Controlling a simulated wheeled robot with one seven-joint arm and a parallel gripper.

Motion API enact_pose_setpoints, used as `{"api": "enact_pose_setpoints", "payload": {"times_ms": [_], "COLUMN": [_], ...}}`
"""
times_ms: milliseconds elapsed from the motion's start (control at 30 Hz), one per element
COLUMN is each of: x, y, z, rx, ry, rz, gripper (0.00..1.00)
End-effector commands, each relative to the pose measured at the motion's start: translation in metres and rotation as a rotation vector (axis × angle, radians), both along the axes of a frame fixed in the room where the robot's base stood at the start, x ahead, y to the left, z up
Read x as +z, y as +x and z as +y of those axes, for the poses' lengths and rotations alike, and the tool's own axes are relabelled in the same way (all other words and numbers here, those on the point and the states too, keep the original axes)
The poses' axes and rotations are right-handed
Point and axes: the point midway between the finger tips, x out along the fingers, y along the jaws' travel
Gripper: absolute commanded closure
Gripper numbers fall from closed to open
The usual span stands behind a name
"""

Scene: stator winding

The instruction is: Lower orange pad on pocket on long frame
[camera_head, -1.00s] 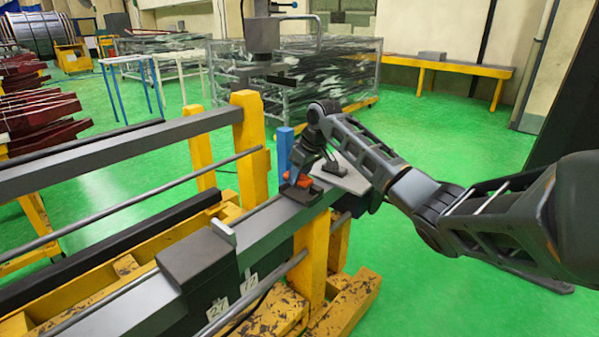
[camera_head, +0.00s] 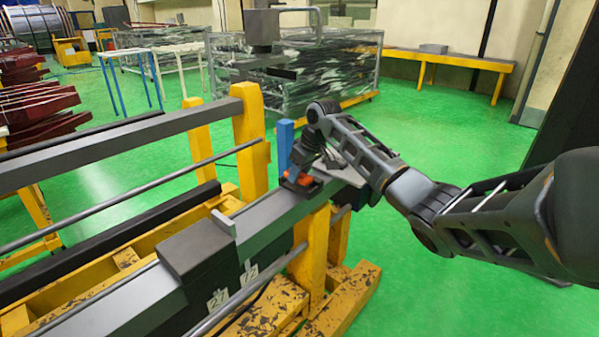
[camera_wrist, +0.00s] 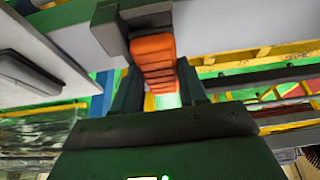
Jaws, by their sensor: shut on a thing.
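The orange pad (camera_head: 302,179) is at my gripper (camera_head: 300,172), over the far part of the long grey frame (camera_head: 270,218). In the wrist view the orange pad (camera_wrist: 153,52) is a ribbed block between the two dark fingers of my gripper (camera_wrist: 158,82), which is shut on it. The pad's far end meets a dark grey pocket block (camera_wrist: 118,33) on the side of the frame (camera_wrist: 225,28). In the head view the dark pocket (camera_head: 297,188) shows under the pad, partly hidden. I cannot tell whether the pad is fully seated.
A light grey plate (camera_head: 345,170) lies beside my gripper, and a blue post (camera_head: 285,143) stands behind it. Yellow uprights (camera_head: 250,140) flank the frame. A dark box (camera_head: 197,247) sits on its near part. Green floor at right is open.

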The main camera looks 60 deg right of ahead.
Motion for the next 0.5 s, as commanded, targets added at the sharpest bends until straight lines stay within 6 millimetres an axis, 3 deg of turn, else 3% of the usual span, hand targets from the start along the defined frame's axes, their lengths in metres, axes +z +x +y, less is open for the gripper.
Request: {"api": "enact_pose_setpoints", "payload": {"times_ms": [500], "x": [-0.017], "y": [0.0], "z": [0.0], "rx": [-0.001], "ry": [0.0], "rz": [0.0], "gripper": [0.89]}}
